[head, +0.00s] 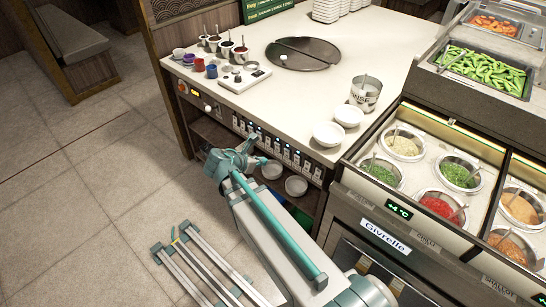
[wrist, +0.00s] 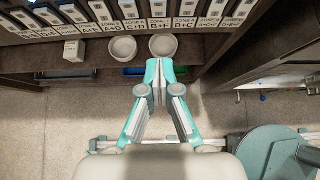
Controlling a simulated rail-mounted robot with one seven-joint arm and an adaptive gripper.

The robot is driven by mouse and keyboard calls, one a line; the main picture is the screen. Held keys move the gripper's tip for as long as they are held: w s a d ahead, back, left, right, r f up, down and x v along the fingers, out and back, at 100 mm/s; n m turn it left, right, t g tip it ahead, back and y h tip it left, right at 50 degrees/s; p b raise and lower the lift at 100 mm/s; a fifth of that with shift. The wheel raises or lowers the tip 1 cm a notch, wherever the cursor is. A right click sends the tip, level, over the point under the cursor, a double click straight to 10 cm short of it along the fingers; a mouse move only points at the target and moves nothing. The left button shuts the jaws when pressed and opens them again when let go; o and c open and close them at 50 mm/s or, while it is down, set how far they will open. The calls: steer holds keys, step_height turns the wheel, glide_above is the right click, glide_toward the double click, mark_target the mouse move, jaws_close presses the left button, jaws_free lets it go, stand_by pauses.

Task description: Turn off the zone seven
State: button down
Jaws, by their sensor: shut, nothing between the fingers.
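A row of white zone switches (head: 276,144) runs along the front of the counter. Some show small bluish lights; which one is zone seven is too small to tell in the head view. In the head view my gripper (head: 248,159) is just in front of the counter.
Two white bowls (wrist: 123,48) (wrist: 163,45) and a small white box (wrist: 74,51) sit on the shelf below the switches. The sauce-well unit (head: 400,213) stands right of the counter. The counter top (head: 225,110) holds cups and bowls. Open floor (head: 90,190) lies left.

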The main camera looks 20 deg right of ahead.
mark_target(286, 153)
steer(key=shift+w+d+r+p+x, duration=0.1)
steer(key=shift+d+r+p+x, duration=0.2)
steer(key=shift+x, duration=1.75)
steer(key=shift+w+d+r+p+x, duration=0.15)
steer(key=shift+r+p+x, duration=0.25)
steer(key=shift+x, duration=1.7)
steer(key=shift+w+d+r+p+x, duration=0.1)
steer(key=shift+d+r+p+x, duration=0.25)
steer(key=shift+x, duration=1.7)
steer(key=shift+r, duration=0.15)
